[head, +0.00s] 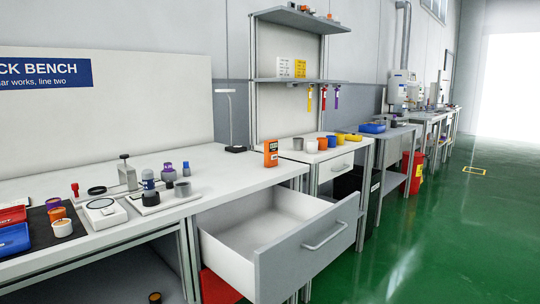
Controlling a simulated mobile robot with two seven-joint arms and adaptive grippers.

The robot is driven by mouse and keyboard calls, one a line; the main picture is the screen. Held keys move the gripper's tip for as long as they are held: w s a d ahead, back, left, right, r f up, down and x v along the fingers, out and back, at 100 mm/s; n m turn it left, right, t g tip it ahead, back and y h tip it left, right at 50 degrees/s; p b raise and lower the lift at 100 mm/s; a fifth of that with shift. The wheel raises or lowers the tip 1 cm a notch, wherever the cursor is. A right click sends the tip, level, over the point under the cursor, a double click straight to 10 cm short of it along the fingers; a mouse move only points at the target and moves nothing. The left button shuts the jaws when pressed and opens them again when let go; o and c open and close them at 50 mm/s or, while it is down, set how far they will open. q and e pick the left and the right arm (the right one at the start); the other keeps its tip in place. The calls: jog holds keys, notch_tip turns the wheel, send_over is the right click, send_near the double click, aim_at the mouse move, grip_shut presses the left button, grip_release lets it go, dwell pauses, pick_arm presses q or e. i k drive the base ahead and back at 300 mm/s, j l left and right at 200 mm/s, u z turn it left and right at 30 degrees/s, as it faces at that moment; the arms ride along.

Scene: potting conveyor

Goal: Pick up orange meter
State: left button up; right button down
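The orange meter (271,153) stands upright near the right end of the white bench top (235,165). It is a small orange box with a dark patch on its front. Nothing covers it from this view. Neither of my grippers shows in the head view, so their place relative to the meter cannot be seen.
An empty drawer (290,250) stands pulled out below the meter. A desk lamp (236,149) is behind. A scale (104,214) and small parts crowd the left.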

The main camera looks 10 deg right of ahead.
aim_at(271, 146)
jog(key=i+l+u, duration=0.15)
jog(key=l, duration=0.9)
jog(key=i+l+u, duration=0.1)
jog(key=i+l, duration=0.2)
jog(key=l, duration=0.8)
jog(key=i+l+u, duration=0.15)
jog(key=l, duration=0.95)
jog(key=i+l+u, duration=0.1)
jog(key=l, duration=1)
jog(key=i+l+u, duration=0.15)
jog(key=l, duration=0.95)
